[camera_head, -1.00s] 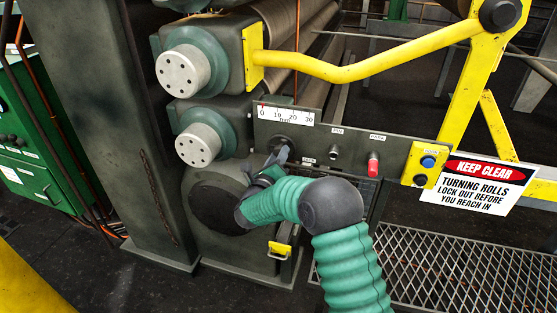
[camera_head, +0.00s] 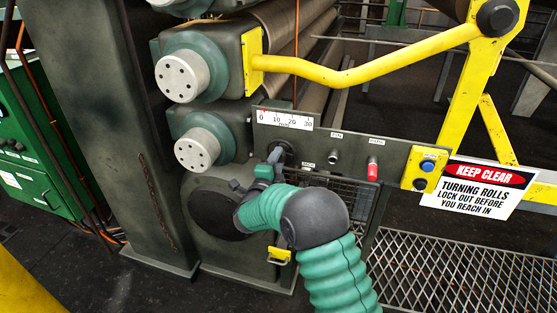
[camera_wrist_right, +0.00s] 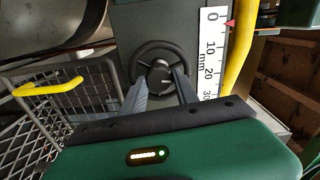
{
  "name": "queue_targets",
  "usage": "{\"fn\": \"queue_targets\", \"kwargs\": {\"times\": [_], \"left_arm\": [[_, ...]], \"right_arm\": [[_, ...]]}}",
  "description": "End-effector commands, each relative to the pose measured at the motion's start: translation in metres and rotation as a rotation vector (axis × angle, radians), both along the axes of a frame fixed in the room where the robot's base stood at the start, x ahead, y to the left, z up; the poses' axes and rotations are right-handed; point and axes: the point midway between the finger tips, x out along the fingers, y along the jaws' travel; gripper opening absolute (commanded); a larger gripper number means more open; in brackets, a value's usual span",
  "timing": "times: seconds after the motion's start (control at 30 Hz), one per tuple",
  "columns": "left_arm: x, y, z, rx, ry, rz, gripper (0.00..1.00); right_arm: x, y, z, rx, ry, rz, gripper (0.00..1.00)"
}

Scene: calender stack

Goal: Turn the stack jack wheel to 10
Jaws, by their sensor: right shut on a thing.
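The jack wheel (camera_wrist_right: 158,44) is a dark spoked handwheel on the grey panel, labelled JACK. In the head view it (camera_head: 288,149) is partly hidden by my right gripper (camera_head: 276,157). In the right wrist view my gripper (camera_wrist_right: 158,82) has its two fingers either side of the wheel's hub, shut on the wheel. The white mm scale (camera_wrist_right: 211,60) runs from 0 to 30. Its red pointer (camera_wrist_right: 230,22) sits just past 0, well short of 10. The scale (camera_head: 286,119) also shows above the wheel in the head view. My left gripper is out of view.
Right of the wheel on the panel are a small knob (camera_head: 333,156), a red-handled lever (camera_head: 372,169) and a yellow button box (camera_head: 425,170). A yellow guard bar (camera_head: 370,72) crosses above. A wire mesh guard (camera_head: 345,192) stands below the panel.

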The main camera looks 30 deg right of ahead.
Motion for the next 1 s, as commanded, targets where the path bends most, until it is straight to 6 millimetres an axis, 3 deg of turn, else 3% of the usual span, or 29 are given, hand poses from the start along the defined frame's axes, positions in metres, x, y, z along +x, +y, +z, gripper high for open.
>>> {"fn": "queue_targets", "kwargs": {"times": [1.0], "left_arm": [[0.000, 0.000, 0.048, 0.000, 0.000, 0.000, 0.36]], "right_arm": [[0.000, 0.005, -0.007, -0.617, 0.748, 0.017, 0.00]]}}
